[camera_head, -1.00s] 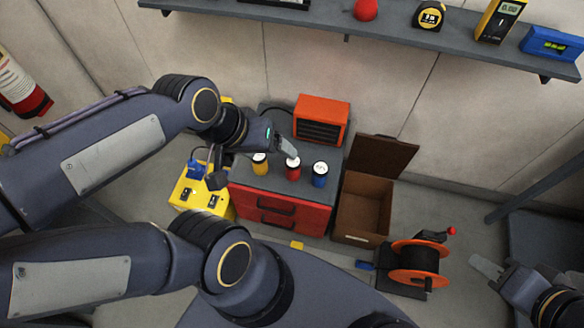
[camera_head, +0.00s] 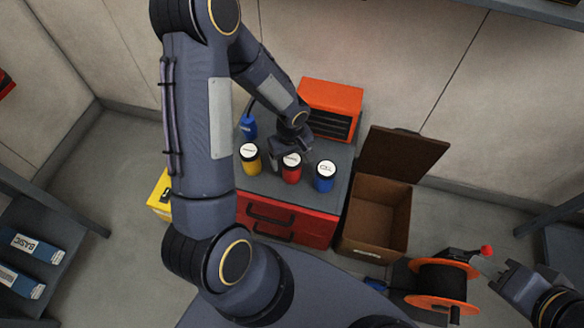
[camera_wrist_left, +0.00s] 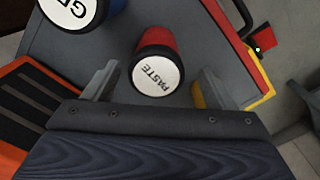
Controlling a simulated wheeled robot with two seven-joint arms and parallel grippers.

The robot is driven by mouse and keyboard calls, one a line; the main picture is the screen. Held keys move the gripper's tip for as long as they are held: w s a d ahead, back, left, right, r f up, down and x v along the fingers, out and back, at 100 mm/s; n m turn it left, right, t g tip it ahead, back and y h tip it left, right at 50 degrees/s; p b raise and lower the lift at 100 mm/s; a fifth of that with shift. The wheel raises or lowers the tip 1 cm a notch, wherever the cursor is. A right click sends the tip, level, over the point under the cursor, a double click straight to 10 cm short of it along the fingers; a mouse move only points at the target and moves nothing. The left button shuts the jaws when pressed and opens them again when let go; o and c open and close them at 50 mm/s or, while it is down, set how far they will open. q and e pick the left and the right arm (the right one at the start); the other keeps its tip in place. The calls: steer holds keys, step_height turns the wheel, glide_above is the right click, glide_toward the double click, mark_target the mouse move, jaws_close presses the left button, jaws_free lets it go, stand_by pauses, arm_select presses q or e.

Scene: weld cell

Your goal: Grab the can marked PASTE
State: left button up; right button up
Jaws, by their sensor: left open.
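The red can marked PASTE (camera_wrist_left: 158,50) has a black rim and a white lid, and stands upright. In the head view the red can (camera_head: 291,175) is the middle one of three on the cabinet's grey top. My left gripper (camera_head: 291,150) is just behind it, pointing down. In the left wrist view my left gripper (camera_wrist_left: 158,72) is open, with one finger on each side of the can and gaps visible, not closed on it. My right gripper (camera_head: 490,268) is at the far right, away from the cans; its finger gap is unclear.
A yellow can (camera_head: 250,160) and a blue can (camera_head: 324,177) flank the red one closely. An open brown box (camera_head: 352,243) and an orange cable reel (camera_head: 442,285) are to the right. The red cabinet (camera_head: 308,225) is below the cans.

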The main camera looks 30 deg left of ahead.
arm_select(q)
steer(key=f, duration=0.2)
steer(key=f+b, duration=0.1)
steer(key=f, duration=0.3)
steer(key=shift+w+f+b, duration=0.15)
steer(key=shift+w+b, duration=0.1)
steer(key=shift+b, duration=0.05)
steer(key=shift+c, duration=0.3)
steer(key=shift+d, duration=0.1)
steer(key=c, duration=1.2)
steer(key=shift+c, duration=0.2)
